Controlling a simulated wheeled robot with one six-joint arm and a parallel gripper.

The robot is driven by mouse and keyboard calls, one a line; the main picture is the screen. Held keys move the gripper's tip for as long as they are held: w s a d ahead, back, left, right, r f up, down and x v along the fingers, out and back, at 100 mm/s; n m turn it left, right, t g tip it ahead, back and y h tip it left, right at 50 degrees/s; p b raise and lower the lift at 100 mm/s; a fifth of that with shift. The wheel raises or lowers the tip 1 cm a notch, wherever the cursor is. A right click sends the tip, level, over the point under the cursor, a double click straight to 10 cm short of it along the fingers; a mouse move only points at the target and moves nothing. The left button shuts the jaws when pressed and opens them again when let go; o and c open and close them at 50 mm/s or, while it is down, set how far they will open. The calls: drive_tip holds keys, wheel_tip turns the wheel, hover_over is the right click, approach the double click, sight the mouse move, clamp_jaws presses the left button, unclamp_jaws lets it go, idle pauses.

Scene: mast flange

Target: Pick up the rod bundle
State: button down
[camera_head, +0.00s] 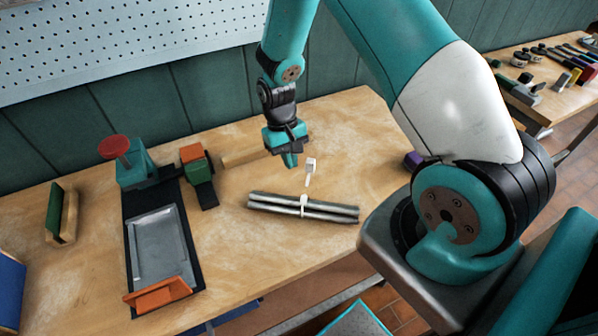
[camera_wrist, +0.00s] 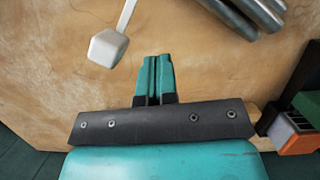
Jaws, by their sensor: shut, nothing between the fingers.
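The rod bundle (camera_head: 275,207) lies flat on the wooden table, several grey metal rods held by a white tie with a tag (camera_head: 310,165) standing up from its middle. In the wrist view the rod ends (camera_wrist: 245,14) show at the top right, and the white tag (camera_wrist: 107,48) at the top left. My gripper (camera_head: 290,160) is above the table, behind the bundle and left of the tag, apart from both. Its teal fingers (camera_wrist: 154,78) are together with nothing between them.
A fixture with a red knob (camera_head: 115,147), a metal tray (camera_head: 160,245) and an orange block (camera_head: 158,294) fill the left. An orange and green clamp (camera_head: 197,165) stands left of the bundle. Bare table lies around the bundle.

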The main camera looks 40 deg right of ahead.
sight(303, 206)
drive_tip(key=shift+x, duration=0.95)
drive_tip(key=s+p, duration=0.1)
drive_tip(key=s, duration=0.1)
drive_tip(key=shift+s+a+r+p, duration=0.1)
drive_tip(key=shift+s+a+p, duration=0.1)
drive_tip(key=shift+s+p, duration=0.15)
drive_tip(key=shift+s+a, duration=0.1)
drive_tip(key=shift+s, duration=0.55)
